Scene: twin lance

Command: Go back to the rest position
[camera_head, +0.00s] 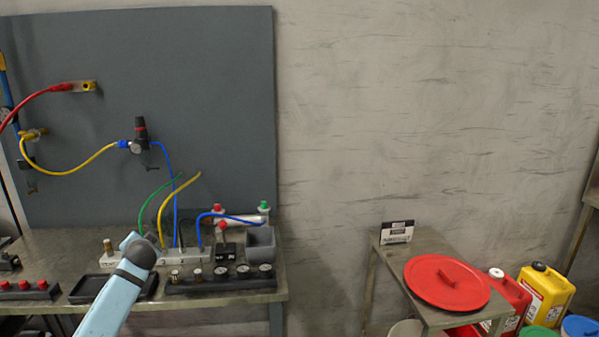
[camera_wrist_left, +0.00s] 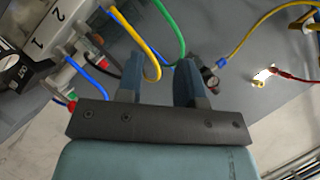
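My left arm comes in from the bottom left in the head view, and its end (camera_head: 131,241) is over the workbench, in front of the valve block. In the left wrist view my left gripper (camera_wrist_left: 159,72) has its two fingers apart, so it is open. The loose ends of a yellow hose (camera_wrist_left: 151,60) and a green hose (camera_wrist_left: 181,45) show around the fingers. Whether either touches a finger I cannot tell. Nothing is clearly gripped. My right gripper is in neither view.
The workbench (camera_head: 75,243) carries a gauge strip (camera_head: 222,282), a dark tray (camera_head: 88,290) and a grey bin (camera_head: 261,243). A grey panel (camera_head: 200,60) with hoses stands behind. At right, a side table (camera_head: 395,253) holds a red lid (camera_head: 447,282), with canisters (camera_head: 546,293) beyond.

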